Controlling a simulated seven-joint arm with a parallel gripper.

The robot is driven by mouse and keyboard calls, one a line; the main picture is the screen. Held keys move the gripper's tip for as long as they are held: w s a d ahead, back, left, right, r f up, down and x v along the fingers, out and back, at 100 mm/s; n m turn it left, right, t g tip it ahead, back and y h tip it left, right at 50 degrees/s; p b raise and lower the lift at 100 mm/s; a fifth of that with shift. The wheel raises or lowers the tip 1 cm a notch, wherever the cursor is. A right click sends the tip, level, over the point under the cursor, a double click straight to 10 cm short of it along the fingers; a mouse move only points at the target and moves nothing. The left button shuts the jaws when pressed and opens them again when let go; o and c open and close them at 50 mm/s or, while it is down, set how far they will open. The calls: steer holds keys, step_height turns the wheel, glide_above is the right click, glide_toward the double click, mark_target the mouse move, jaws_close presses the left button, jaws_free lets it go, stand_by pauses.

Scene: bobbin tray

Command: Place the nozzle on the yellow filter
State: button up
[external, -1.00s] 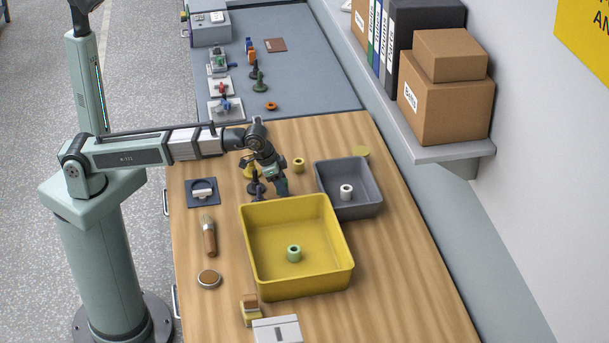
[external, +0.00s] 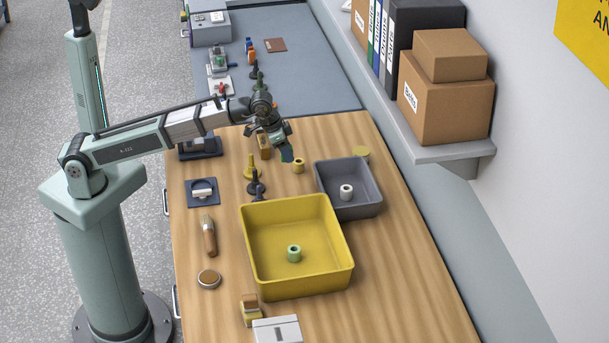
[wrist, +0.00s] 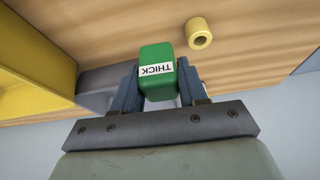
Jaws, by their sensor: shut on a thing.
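My gripper (wrist: 160,88) is shut on a green block (wrist: 156,60) with a white label reading THICK. The block also shows as a small dark green shape (external: 287,154) under my gripper in the external view, above the wooden table. A short yellow hollow cylinder (external: 299,165) stands close to the right of it and shows in the wrist view (wrist: 199,33), apart from the block. A yellow cone-shaped piece (external: 250,168) and a black one (external: 255,186) stand to the left. I cannot tell for certain which things are the nozzle and the yellow filter.
A yellow tray (external: 345,260) holds a green hollow cylinder (external: 294,253). A grey tray (external: 372,207) holds a white one (external: 346,191). A brush (external: 209,236) lies at left. The right side of the table is clear.

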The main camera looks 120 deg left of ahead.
steer(key=w+a+r, duration=0.1)
steer(key=w+a, duration=0.1)
steer(key=a, duration=0.3)
steer(key=w+a+r+n, duration=0.1)
steer(key=w+a, duration=0.2)
steer(key=a, duration=0.3)
steer(key=w+a+r, duration=0.1)
steer(key=w+a, duration=0.1)
steer(key=a, duration=0.3)
step_height(320, 180, up, 2)
glide_above(366, 150)
steer(key=s+d, duration=0.1)
steer(key=shift+s+d+f, duration=0.1)
steer(key=shift+f, duration=4.65)
steer(key=shift+f, duration=0.1)
steer(key=o, duration=1.1)
steer(key=shift+c, duration=0.2)
steer(key=v, duration=1.2)
steer(key=shift+d, duration=0.15)
